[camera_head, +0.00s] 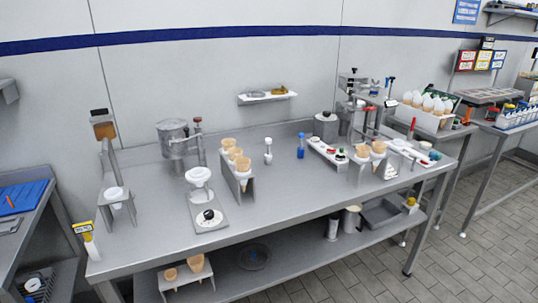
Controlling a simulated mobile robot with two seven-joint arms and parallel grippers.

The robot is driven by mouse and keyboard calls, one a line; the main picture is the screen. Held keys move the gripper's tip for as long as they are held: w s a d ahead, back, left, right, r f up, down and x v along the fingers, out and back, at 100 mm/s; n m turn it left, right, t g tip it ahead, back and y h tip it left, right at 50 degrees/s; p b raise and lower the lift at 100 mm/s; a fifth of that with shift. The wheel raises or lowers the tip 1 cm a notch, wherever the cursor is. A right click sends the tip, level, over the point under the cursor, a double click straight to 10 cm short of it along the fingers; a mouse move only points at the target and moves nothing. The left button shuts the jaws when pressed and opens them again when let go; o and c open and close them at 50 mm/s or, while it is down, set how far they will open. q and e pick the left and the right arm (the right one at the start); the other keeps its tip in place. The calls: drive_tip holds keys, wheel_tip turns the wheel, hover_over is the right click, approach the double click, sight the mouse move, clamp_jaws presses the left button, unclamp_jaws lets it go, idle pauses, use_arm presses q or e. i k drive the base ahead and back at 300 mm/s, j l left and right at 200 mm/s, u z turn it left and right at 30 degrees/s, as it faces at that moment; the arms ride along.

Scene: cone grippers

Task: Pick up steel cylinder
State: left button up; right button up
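Several things could be the steel cylinder, and I cannot tell which one is meant. A large steel canister (178,144) stands at the back left of the steel table (270,212), with a tap-like stand beside it. A shorter grey cylinder (325,128) with a dark knob on top stands at the back right. On the lower shelf, a dark narrow cylinder (333,229) stands beside a pale wider one (351,219). Neither of my grippers is in view.
Cone holders with cones (238,160) and (372,156), a white funnel on a stand (199,178), and a blue bottle (301,146) stand on the table. The table's front middle is clear.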

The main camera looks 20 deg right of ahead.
sight(331, 234)
drive_tip(key=z, duration=1.3)
drive_tip(key=i+l, duration=0.2)
drive_tip(key=i, duration=0.3)
drive_tip(key=i+l+u, duration=0.15)
drive_tip(key=i, duration=0.4)
